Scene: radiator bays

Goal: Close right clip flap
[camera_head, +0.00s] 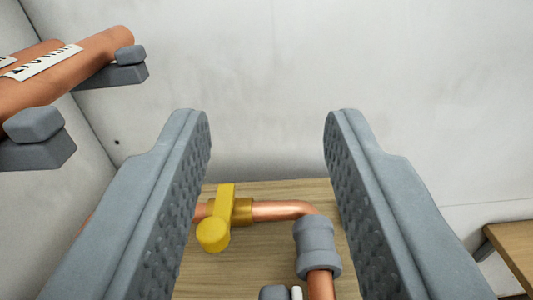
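My gripper (267,120) is open and empty, its two grey textured fingers wide apart in front of a pale wall. At the upper left, two grey clips hold thick copper pipes. The clip farther right in the picture (113,76) has a small grey block, perhaps its flap (130,54), at the pipe's end. The nearer clip (38,154) has a similar block (34,124) over the pipe. Both clips are left of my gripper and apart from it. I cannot tell whether either flap is open or shut, nor which is the task's right clip.
The copper pipe (75,62) bears a white label. Below, between my fingers, a wooden surface (265,190) carries a yellow-handled valve (213,235), a bent copper pipe (285,209) and a grey fitting (317,247). Another wooden top (515,250) is at right. The space between my fingertips is free.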

